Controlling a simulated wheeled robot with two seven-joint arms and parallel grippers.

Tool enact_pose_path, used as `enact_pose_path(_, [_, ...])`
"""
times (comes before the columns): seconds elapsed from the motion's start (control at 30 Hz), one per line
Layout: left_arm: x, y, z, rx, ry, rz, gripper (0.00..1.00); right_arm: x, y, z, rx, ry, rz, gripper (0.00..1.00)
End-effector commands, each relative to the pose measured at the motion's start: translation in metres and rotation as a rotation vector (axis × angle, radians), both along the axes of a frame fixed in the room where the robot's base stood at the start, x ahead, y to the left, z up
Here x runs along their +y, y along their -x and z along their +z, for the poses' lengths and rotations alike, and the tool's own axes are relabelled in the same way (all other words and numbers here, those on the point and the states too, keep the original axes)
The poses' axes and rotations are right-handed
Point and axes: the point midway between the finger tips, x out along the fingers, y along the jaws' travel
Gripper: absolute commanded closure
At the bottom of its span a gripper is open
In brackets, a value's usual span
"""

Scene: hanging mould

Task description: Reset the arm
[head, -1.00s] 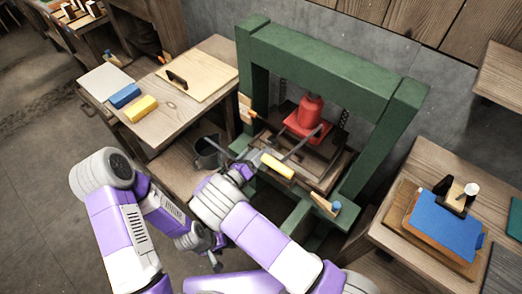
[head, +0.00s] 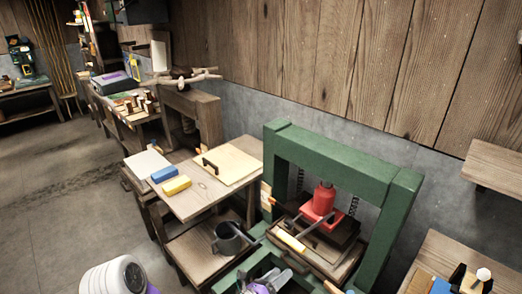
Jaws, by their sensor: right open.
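A green press frame (head: 330,160) stands at centre right. In it is a red jack (head: 322,203) on a dark wooden plate stack. A lever with a yellow grip (head: 290,241) sticks out at the front of the press. My right gripper (head: 268,274) is at the bottom edge, in front of and below the yellow grip, apart from it in the picture. It is open and I see nothing held in it; its lower part is cut off. A white joint of my left arm (head: 112,277) shows at the bottom left. My left gripper is out of view.
A wooden table (head: 205,203) left of the press holds a board with a black handle (head: 228,165), a blue block (head: 164,174) and a yellow block (head: 177,186). A dark can (head: 228,240) stands on a lower shelf. Another table (head: 440,255) is at the right. Floor at left is clear.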

Motion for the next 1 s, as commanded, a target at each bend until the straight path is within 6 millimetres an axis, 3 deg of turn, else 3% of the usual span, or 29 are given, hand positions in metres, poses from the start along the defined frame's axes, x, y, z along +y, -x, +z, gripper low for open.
enact_pose_path(0.03, [0.0, -0.001, 0.0, -0.002, 0.0, 0.001, 0.51, -0.015, 0.005, -0.011, 0.025, -0.043, -0.042, 0.32])
enact_pose_path(0.23, [0.0, -0.002, 0.0, -0.004, -0.001, 0.0, 0.51, -0.055, 0.034, -0.056, 0.102, -0.238, -0.197, 0.32])
enact_pose_path(0.37, [0.0, -0.001, 0.0, -0.003, -0.001, 0.0, 0.51, -0.08, 0.065, -0.09, 0.143, -0.404, -0.343, 0.32])
enact_pose_path(0.47, [0.0, -0.001, 0.0, -0.002, 0.0, 0.0, 0.51, -0.098, 0.102, -0.121, 0.164, -0.574, -0.512, 0.32])
enact_pose_path(0.57, [0.0, -0.001, 0.0, -0.002, 0.0, 0.001, 0.51, -0.107, 0.159, -0.157, 0.152, -0.813, -0.783, 0.32])
enact_pose_path(0.6, [0.0, -0.001, 0.0, -0.003, -0.001, 0.0, 0.51, -0.104, 0.186, -0.17, 0.126, -0.927, -0.929, 0.32])
enact_pose_path(0.7, [0.0, -0.001, 0.0, -0.003, -0.001, 0.0, 0.51, -0.082, 0.242, -0.188, -0.002, -1.19, -1.317, 0.32])
enact_pose_path(0.8, [0.0, -0.001, 0.0, -0.003, -0.001, 0.0, 0.51, -0.052, 0.274, -0.189, -0.222, -1.389, -1.715, 0.32])
enact_pose_path(0.9, [0.0, -0.001, 0.0, -0.002, 0.0, 0.001, 0.51, -0.029, 0.283, -0.18, -0.525, -1.51, -2.092, 0.32])
enact_pose_path(1.0, [0.0, -0.001, 0.0, -0.002, 0.0, 0.001, 0.51, -0.022, 0.278, -0.168, -0.866, -1.543, -2.392, 0.32])
